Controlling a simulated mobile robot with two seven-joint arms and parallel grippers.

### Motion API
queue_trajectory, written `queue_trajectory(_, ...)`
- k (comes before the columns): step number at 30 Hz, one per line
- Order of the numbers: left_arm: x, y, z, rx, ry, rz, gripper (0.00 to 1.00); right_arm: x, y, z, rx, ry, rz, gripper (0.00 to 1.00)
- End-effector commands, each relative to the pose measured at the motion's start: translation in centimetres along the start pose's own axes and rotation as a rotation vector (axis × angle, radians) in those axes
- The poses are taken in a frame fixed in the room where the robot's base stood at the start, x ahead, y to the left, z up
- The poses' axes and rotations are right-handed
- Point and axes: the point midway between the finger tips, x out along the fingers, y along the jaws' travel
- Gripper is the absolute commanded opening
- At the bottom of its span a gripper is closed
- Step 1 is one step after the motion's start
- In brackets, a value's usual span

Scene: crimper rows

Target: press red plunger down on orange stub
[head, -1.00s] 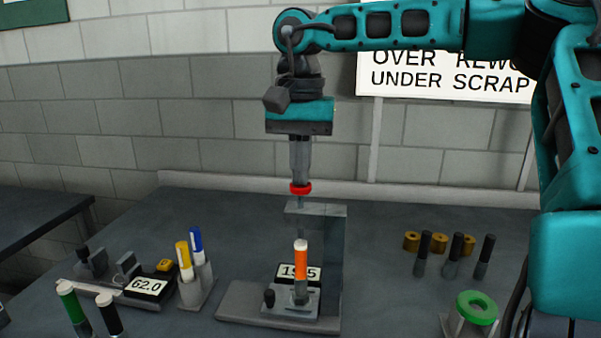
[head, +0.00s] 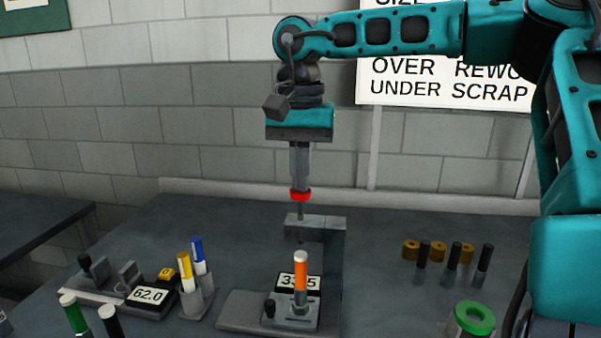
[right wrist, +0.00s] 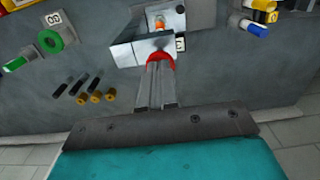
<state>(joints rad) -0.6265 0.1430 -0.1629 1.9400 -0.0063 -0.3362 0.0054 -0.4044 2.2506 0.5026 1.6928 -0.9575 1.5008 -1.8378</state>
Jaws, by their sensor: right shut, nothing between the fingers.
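The red plunger (head: 300,195) is a red knob on a thin rod, above the arm of a grey press stand (head: 331,265). It also shows in the right wrist view (right wrist: 160,58). The orange stub (head: 301,272), with a pale top, stands upright on the press base below the rod, beside a display reading about 33.5. In the right wrist view the stub (right wrist: 159,22) shows beyond the press arm. My right gripper (head: 299,184) points down, shut and empty, its fingertips at the top of the red plunger. Whether they touch it is hard to tell. My left gripper is not in view.
On the left stand yellow and blue markers (head: 190,266) in a holder and a gauge reading 62.0 (head: 149,295). Green and black markers are at the front left. Several dark pegs (head: 455,256) and brass rings stand right, with a green ring (head: 474,318) in front.

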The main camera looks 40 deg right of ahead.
Motion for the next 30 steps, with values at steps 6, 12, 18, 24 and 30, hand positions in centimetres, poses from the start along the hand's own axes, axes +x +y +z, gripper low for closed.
queue_trajectory(6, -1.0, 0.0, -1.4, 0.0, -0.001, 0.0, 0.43, -2.1, 0.0, 0.0, 0.0, 0.001, 0.001, 0.0)
queue_trajectory(12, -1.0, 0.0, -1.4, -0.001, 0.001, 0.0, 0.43, -3.4, 0.0, -0.1, 0.001, 0.002, -0.001, 0.0)
queue_trajectory(18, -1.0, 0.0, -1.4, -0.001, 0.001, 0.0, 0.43, -5.0, 0.0, 0.0, 0.0, 0.003, -0.001, 0.0)
queue_trajectory(24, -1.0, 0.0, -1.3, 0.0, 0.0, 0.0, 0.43, -6.4, 0.0, 0.0, 0.0, 0.001, -0.001, 0.0)
queue_trajectory(30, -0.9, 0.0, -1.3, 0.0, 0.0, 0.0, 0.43, -6.7, 0.0, 0.0, 0.0, 0.001, 0.0, 0.0)
